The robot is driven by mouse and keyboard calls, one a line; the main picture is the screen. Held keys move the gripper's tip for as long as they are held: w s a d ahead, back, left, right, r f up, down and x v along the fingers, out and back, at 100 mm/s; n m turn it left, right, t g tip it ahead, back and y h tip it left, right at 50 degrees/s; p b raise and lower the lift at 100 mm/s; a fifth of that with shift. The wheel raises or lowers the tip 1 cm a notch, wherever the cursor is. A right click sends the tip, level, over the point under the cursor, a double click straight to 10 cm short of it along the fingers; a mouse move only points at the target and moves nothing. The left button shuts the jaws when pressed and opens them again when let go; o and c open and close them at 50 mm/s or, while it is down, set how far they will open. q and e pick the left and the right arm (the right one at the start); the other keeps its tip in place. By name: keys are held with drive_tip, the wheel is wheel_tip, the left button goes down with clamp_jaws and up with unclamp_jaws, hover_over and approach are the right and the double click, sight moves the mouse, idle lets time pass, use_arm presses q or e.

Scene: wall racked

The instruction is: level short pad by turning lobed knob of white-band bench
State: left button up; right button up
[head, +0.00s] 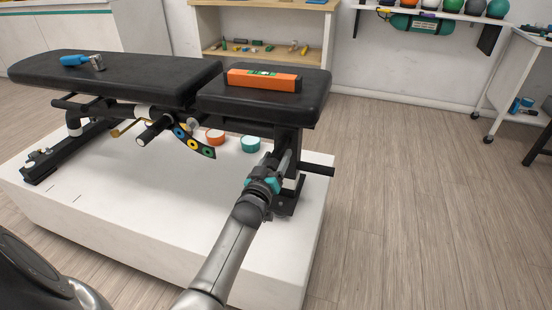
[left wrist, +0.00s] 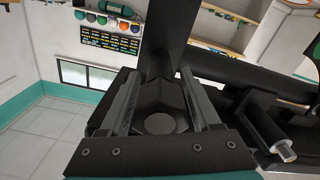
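The bench has a black short pad (head: 262,98) at right and a longer black pad (head: 120,78) at left. An orange spirit level (head: 263,80) lies on the short pad; its bubble is too small to read. A white band (head: 144,111) shows on the frame under the long pad. My left gripper (head: 277,168) is at the post under the short pad. In the left wrist view its fingers (left wrist: 162,98) stand apart on either side of a dark part with a round grey face (left wrist: 160,123), seemingly the lobed knob; contact cannot be told. My right gripper is out of view.
The bench stands on a white plinth (head: 130,205). A blue-handled tool (head: 82,61) lies on the long pad. An orange tub (head: 215,137) and a teal tub (head: 250,144) sit under the bench. A black bar (head: 318,171) juts right from the post.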

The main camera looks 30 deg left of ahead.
use_arm(q)
clamp_jaws()
drive_tip(key=shift+m, duration=0.4)
drive_tip(key=m+p, duration=0.1)
drive_tip(key=m, duration=0.2)
drive_tip(key=m+p, duration=0.1)
drive_tip(key=m, duration=0.3)
drive_tip(key=shift+f+m, duration=0.1)
drive_tip(key=shift+m, duration=0.2)
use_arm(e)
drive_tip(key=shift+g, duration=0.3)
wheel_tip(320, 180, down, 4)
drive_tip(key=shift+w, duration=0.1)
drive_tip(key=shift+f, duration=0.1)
use_arm(q)
drive_tip(key=shift+o, duration=1.9)
unclamp_jaws()
